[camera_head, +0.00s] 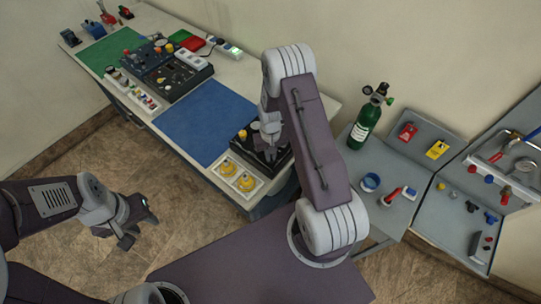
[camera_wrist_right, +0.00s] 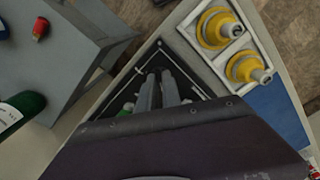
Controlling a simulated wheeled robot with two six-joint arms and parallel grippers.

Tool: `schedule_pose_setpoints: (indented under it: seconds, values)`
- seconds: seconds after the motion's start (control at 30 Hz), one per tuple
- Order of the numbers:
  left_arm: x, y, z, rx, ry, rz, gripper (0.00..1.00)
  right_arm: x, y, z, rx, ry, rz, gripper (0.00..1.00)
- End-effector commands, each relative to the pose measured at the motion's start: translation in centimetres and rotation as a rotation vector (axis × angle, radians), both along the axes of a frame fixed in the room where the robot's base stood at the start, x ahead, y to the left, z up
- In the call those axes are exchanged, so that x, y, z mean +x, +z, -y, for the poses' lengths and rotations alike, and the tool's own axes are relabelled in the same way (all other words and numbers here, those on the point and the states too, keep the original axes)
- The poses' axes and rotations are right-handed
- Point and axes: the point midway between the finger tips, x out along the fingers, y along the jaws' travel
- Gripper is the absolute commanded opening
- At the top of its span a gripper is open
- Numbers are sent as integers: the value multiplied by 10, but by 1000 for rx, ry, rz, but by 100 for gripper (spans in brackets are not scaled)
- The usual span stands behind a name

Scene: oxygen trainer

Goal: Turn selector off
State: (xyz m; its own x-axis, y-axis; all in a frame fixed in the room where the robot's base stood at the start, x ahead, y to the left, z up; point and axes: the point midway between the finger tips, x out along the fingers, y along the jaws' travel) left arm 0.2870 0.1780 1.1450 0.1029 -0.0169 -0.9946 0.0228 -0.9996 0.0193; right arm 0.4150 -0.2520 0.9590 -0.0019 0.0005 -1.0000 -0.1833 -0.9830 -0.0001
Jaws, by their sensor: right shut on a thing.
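A black panel box (camera_head: 279,157) sits at the right end of the workbench. My right gripper (camera_head: 269,151) reaches down onto it from above. In the right wrist view, its two fingers (camera_wrist_right: 157,90) are close together over the dark panel (camera_wrist_right: 125,77). They are shut on a small part there, which the fingers hide; it appears to be the selector, but its setting cannot be read. A small green part (camera_wrist_right: 128,107) shows beside the fingers. My left gripper (camera_head: 139,227) is open and empty above the floor, well away from the bench.
A white tray with two yellow fittings (camera_head: 248,183) stands next to the panel. A blue mat (camera_head: 205,121) lies left of it. A green oxygen cylinder (camera_head: 366,118) stands on a grey side table (camera_head: 365,160). Another black control panel (camera_head: 165,75) is farther back.

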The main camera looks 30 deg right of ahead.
Motion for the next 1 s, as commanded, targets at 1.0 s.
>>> schedule_pose_setpoints:
  seconds: [1.0]
  values:
    - [0, -2, 0, 0, 0, 0, 36, 2, 1, 0, -1, 69, 4, 31]
